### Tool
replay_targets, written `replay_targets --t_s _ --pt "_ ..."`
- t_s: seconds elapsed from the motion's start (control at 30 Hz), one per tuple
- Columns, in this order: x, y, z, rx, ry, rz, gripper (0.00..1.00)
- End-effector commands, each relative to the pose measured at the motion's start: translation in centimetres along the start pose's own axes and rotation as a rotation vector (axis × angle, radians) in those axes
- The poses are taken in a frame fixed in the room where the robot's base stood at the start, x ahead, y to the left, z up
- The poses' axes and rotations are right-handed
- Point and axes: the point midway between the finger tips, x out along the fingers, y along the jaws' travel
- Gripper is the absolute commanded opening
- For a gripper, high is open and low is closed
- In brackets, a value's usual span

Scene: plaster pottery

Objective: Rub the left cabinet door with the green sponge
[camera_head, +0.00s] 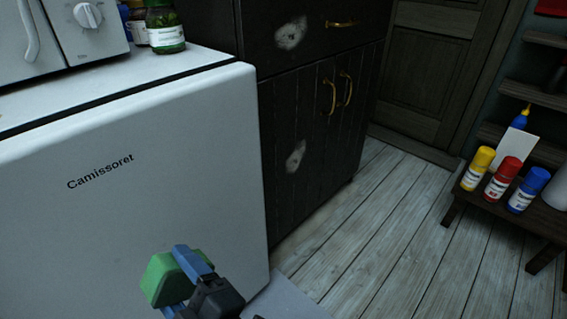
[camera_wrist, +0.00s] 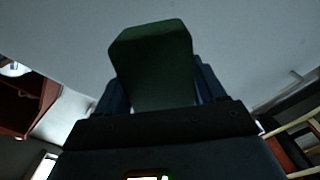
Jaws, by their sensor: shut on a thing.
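My gripper (camera_head: 186,275) is shut on a green sponge (camera_head: 164,278) in the lower middle of the head view, in front of the white fridge. The sponge also shows dark green between the fingers in the wrist view (camera_wrist: 155,65). The dark cabinet stands right of the fridge. Its left cabinet door (camera_head: 308,165) has a brass handle (camera_head: 329,97) and a pale smudge (camera_head: 296,156). The sponge is apart from the door, to its lower left. The right cabinet door (camera_head: 350,130) is beside it with its own brass handle.
The white fridge (camera_head: 130,190) fills the left, with a microwave (camera_head: 62,40) and jars (camera_head: 165,28) on top. A drawer (camera_head: 310,30) above the doors has another smudge. A low rack with bottles (camera_head: 503,178) stands at right. The wooden floor (camera_head: 385,235) between is clear.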

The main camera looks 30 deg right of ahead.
Motion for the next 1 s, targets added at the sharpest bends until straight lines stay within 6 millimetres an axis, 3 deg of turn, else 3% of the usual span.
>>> replay_targets --t_s 0.17,0.2,0.37,0.7,0.87,1.0 --pt "0.0 0.0 0.0 0.000 0.000 0.000 0.45" --pt "0.0 0.0 0.0 0.000 0.000 0.000 0.68" --pt "0.0 0.0 0.0 0.000 0.000 0.000 0.53" --pt "0.1 0.1 0.3 -0.001 -0.003 0.002 0.52" --pt "0.7 0.9 3.2 -0.005 -0.032 0.024 0.52" --pt "1.1 2.3 8.2 -0.009 -0.078 0.061 0.52"
